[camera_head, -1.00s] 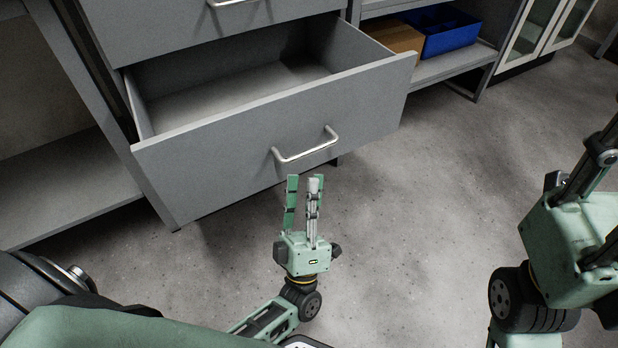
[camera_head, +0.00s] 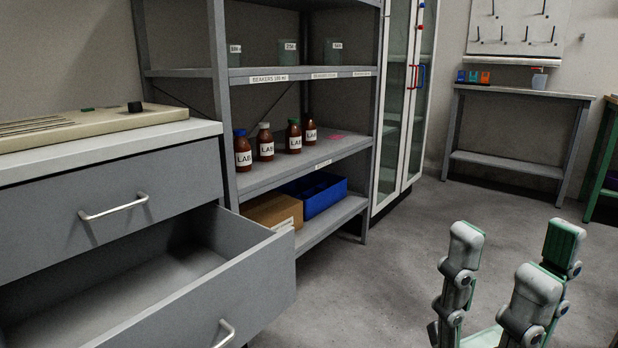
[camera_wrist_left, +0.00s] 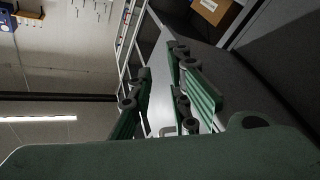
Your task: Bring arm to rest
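My right gripper (camera_head: 508,260) shows at the lower right of the head view. Its green and grey fingers point up and stand apart, with nothing between them. The rest of the right arm is cut off by the frame. My left gripper (camera_wrist_left: 158,92) is outside the head view. In the left wrist view its green fingers are spread with an empty gap. A silver handle shows faintly beyond the fingertips there. The lower drawer (camera_head: 250,285) is pulled open at the left of the head view. Its visible inside is empty.
A shelf rack (camera_head: 300,177) holds brown bottles (camera_head: 267,145), a cardboard box (camera_head: 270,211) and a blue bin (camera_head: 318,192). A glass-door cabinet (camera_head: 405,110) stands beside it. A bench (camera_head: 525,94) is at the back. The floor (camera_head: 400,240) between is clear.

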